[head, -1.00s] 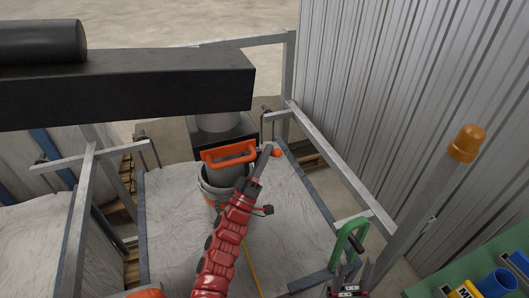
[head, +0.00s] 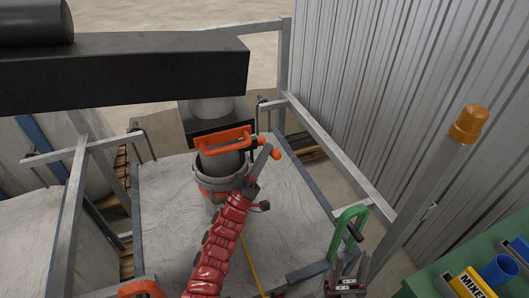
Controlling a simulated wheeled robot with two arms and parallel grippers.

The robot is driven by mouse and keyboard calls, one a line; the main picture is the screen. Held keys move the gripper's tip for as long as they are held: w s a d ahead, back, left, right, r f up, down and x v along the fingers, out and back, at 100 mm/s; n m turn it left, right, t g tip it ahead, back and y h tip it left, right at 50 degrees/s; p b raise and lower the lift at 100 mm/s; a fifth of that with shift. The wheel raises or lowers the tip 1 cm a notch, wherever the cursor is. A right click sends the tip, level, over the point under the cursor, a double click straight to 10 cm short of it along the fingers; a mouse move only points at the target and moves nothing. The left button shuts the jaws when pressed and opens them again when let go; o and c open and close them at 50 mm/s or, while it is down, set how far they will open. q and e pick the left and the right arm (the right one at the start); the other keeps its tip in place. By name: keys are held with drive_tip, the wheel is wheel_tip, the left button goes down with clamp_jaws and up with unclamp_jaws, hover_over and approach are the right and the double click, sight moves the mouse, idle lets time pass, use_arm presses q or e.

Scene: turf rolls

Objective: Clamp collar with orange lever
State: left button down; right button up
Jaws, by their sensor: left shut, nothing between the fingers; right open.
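A grey collar (head: 222,188) with orange-red parts sits around the lower end of a grey spout, above the pale sack top. An orange lever with a rounded end (head: 275,154) shows just right of the spout. My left gripper (head: 264,152), on the red segmented arm, is shut and empty, its tip right beside the lever end. I cannot tell whether they touch. The arm hides part of the collar's right side.
An orange handle frame (head: 222,141) crosses the spout's front. A thick black beam (head: 130,80) spans the upper left. Grey metal rails (head: 340,155) and a corrugated wall (head: 410,90) bound the right. A green bench (head: 440,280) with blue containers stands at lower right.

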use_arm(q)
drive_tip(key=s+r+b, duration=0.2)
drive_tip(key=s, duration=0.6)
drive_tip(key=s+r+b, duration=0.2)
drive_tip(key=s+r, duration=0.1)
drive_tip(key=s, duration=0.5)
drive_tip(key=shift+d, duration=0.15)
